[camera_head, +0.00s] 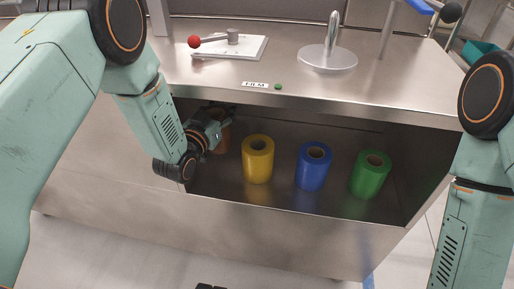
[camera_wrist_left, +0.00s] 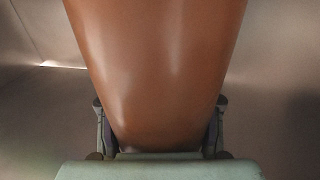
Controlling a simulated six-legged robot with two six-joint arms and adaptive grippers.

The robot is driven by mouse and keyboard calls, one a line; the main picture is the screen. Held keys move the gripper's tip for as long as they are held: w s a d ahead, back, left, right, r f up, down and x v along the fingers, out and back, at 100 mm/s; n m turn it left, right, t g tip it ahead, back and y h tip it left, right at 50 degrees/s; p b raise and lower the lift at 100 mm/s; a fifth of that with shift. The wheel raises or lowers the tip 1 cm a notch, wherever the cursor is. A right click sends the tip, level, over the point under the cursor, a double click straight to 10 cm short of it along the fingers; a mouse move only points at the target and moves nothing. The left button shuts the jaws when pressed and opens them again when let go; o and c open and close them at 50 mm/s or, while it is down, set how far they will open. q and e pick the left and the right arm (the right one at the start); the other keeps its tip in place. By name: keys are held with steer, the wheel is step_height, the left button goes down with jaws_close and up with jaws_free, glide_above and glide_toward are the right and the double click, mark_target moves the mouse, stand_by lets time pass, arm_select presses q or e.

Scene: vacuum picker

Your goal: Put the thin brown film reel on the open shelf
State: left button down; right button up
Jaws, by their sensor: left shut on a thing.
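The brown film reel (camera_head: 223,137) is at the left end of the open shelf (camera_head: 300,211) in the head view, mostly hidden behind my left gripper (camera_head: 222,122). In the left wrist view the brown reel (camera_wrist_left: 155,70) fills the middle, between the two fingers of my left gripper (camera_wrist_left: 160,135), which is shut on it. I cannot tell whether the reel rests on the shelf floor or is slightly raised. My right arm shows at the right edge of the head view, but its gripper is out of view.
A yellow reel (camera_head: 258,160), a blue reel (camera_head: 313,167) and a green reel (camera_head: 370,174) stand upright on the shelf, right of my left gripper. The steel counter (camera_head: 330,90) overhangs the shelf, with a FILM label (camera_head: 255,85) at its edge. A red-knobbed lever (camera_head: 195,42) stands on top.

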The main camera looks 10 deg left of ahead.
mark_target(215, 153)
arm_select(q)
step_height(215, 153, down, 10)
steer(key=b, duration=0.4)
steer(key=c, duration=0.7)
jaws_free()
steer(key=shift+d, duration=0.1)
steer(key=shift+c, duration=0.2)
steer(key=p+v, duration=0.3)
steer(key=v, duration=0.3)
steer(key=shift+s+r, duration=0.2)
steer(key=shift+s+a+f, duration=0.1)
steer(key=shift+s+a, duration=0.15)
steer(key=shift+s, duration=0.2)
